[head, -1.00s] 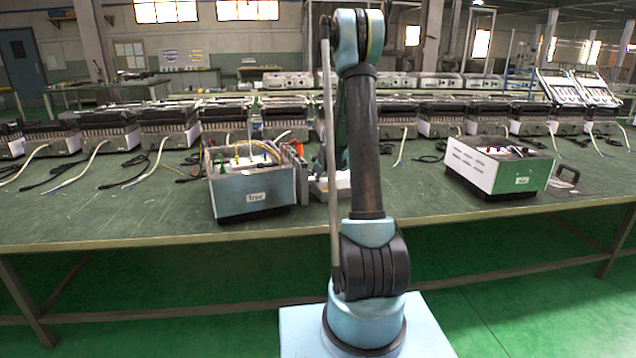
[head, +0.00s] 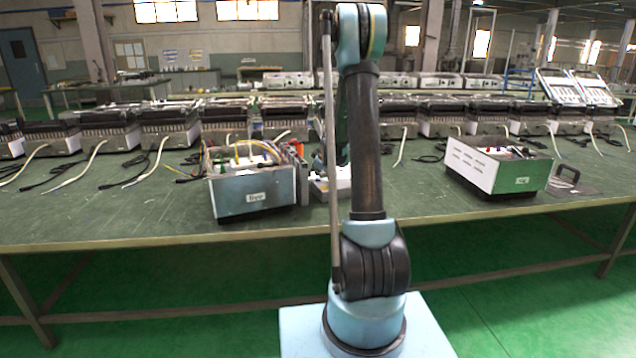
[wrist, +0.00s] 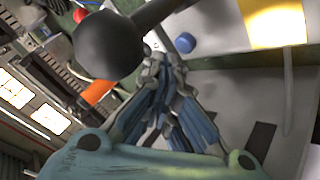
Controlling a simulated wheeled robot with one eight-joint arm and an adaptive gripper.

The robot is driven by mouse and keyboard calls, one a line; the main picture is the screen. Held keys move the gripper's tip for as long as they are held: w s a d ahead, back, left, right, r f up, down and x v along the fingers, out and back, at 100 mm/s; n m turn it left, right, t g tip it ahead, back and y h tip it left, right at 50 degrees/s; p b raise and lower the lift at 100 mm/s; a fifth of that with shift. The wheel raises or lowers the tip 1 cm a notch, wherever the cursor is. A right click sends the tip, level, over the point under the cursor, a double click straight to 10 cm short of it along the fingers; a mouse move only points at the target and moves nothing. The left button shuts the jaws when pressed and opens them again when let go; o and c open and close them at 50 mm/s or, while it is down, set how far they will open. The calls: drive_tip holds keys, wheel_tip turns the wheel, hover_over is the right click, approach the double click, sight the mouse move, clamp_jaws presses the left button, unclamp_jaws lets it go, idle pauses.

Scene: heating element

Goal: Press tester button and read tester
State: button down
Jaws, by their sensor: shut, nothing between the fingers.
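A silver-grey box with a small white label (head: 256,197) stands on the green table left of my arm, with coloured wires and parts on top. The label is too small to read surely. My gripper is mostly hidden behind my own arm in the head view. In the wrist view my gripper (wrist: 160,68) is shut and empty. Its fingertips are close beside a large dark ball knob (wrist: 110,45) on a dark rod; I cannot tell if they touch. A round blue button-like part (wrist: 185,42) lies just beyond the fingertips. No tester reading is legible.
A green and white box (head: 497,167) stands on the table (head: 400,205) to the right. Several dark-topped units with cables line the table's back. In the wrist view an orange part (wrist: 98,91) and a yellow panel (wrist: 272,22) are near the fingers.

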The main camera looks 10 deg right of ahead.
drive_tip(key=shift+r, duration=2.5)
drive_tip(key=m+g, duration=0.2)
approach(316, 179)
drive_tip(key=s+a+r, duration=0.2)
drive_tip(key=s+r, duration=0.5)
drive_tip(key=s+m+g, duration=0.1)
drive_tip(key=s+m, duration=0.2)
drive_tip(key=s, duration=1.3)
drive_tip(key=s+f+m+g+h, duration=0.1)
drive_tip(key=s+f+m+g, duration=0.1)
drive_tip(key=s, duration=1.1)
drive_tip(key=s+d+f+m+g+h, duration=0.1)
drive_tip(key=s+f+m, duration=0.3)
drive_tip(key=s, duration=1)
drive_tip(key=shift+s+d+f+g, duration=0.25)
drive_tip(key=shift+f+g, duration=0.15)
drive_tip(key=shift+f, duration=0.3)
